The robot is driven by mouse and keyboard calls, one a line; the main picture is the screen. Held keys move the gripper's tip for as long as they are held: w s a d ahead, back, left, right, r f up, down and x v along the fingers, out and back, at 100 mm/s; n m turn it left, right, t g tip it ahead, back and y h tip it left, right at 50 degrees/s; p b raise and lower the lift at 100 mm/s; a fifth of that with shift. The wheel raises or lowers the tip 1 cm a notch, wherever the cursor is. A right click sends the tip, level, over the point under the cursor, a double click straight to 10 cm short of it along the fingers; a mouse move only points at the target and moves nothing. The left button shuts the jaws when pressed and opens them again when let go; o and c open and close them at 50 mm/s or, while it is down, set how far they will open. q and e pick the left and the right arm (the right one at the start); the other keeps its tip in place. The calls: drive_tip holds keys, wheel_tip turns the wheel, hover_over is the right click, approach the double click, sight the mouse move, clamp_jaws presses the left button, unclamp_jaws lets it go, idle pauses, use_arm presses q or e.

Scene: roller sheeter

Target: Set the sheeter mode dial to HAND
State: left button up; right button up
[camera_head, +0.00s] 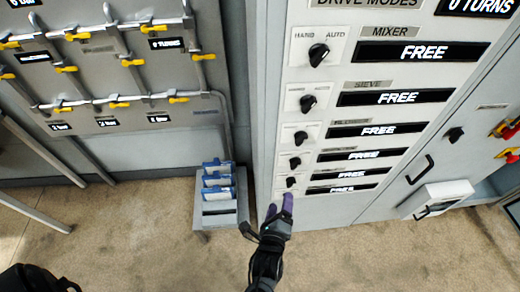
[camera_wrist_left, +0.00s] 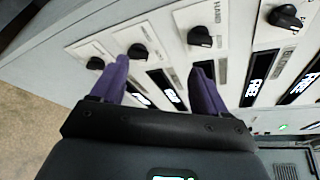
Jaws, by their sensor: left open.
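The drive modes panel (camera_head: 300,20) carries a column of black dials with HAND and AUTO marks, each beside a display reading FREE. The top rows are labelled MIXER (camera_head: 390,31) and SIEVE (camera_head: 375,85). Lower labels are too small to read, so I cannot tell which dial is the sheeter's. Dial pointer directions are unclear. My right gripper is not in view.
A grey rack with blue-edged boxes (camera_head: 217,180) stands left of the gripper. A board of yellow-handled valves (camera_head: 120,60) fills the upper left. Right of the displays are a black handle (camera_head: 420,170) and a white box (camera_head: 440,198). The floor (camera_head: 350,250) below is clear.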

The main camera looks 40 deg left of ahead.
use_arm(q)
drive_tip(key=p, duration=0.2)
approach(295, 167)
drive_tip(key=s, duration=0.1)
drive_tip(key=shift+t, duration=0.3)
drive_tip(key=x, duration=0.5)
drive_tip(key=b+x, duration=0.1)
drive_tip(key=x, duration=0.4)
drive_tip(key=shift+w+f, duration=0.1)
drive_tip(key=shift+f, duration=0.15)
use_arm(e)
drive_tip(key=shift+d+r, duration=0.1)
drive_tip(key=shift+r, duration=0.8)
use_arm(q)
drive_tip(key=shift+c, duration=0.3)
drive_tip(key=c, duration=1)
